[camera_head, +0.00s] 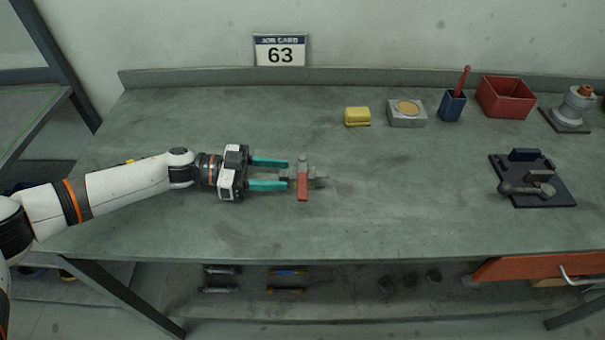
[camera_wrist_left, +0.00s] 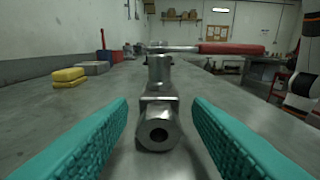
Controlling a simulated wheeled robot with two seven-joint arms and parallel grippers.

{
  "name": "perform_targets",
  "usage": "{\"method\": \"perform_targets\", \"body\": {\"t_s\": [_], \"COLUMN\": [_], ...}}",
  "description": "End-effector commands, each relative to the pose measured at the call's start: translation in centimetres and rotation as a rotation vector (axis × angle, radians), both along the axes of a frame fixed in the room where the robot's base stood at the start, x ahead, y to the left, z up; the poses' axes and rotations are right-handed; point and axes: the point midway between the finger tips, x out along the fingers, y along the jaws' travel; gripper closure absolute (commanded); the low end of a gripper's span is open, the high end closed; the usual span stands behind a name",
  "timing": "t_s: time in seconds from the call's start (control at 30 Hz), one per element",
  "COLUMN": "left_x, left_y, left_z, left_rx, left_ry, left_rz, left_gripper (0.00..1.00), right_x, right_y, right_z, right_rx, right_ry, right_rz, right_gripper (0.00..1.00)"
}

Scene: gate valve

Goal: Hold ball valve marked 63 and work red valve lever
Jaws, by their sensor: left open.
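The ball valve (camera_head: 313,179) lies on the grey bench just beyond my left fingertips. Its red lever (camera_head: 302,186) points toward the bench's front edge. In the left wrist view the metal valve body (camera_wrist_left: 160,112) stands between the fingers with its bored end facing me, and the red lever (camera_wrist_left: 230,48) extends to the right at its top. The number on the valve is not readable. My right gripper is not in view.
A yellow sponge (camera_head: 357,117), grey block (camera_head: 406,114), blue cup (camera_head: 452,106) and red bin (camera_head: 506,97) line the back right. A dark fixture plate (camera_head: 550,197) lies right. The front middle is clear.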

Motion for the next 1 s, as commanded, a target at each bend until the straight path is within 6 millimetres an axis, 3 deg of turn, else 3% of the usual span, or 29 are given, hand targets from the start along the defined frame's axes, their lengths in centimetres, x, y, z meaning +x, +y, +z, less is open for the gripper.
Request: {"method": "perform_targets", "body": {"t_s": [0.1,0.33,0.77,1.0], "left_x": [-0.1,0.0,0.0,0.0], "left_y": [-1.9,-4.1,-4.7,-4.7], "left_z": [0.0,-0.3,-0.5,-0.5], "left_rx": [-0.002,-0.001,0.0,0.0], "left_ry": [0.001,0.0,-0.001,-0.001], "left_rz": [-0.003,-0.001,0.001,0.001], "left_gripper": [0.54,0.54,0.54,0.92], "right_x": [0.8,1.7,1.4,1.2], "right_y": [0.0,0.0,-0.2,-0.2], "right_z": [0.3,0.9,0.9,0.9], "right_rx": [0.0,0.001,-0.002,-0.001], "right_ry": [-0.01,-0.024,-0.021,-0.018], "right_rz": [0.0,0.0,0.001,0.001], "right_gripper": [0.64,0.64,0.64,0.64]}}
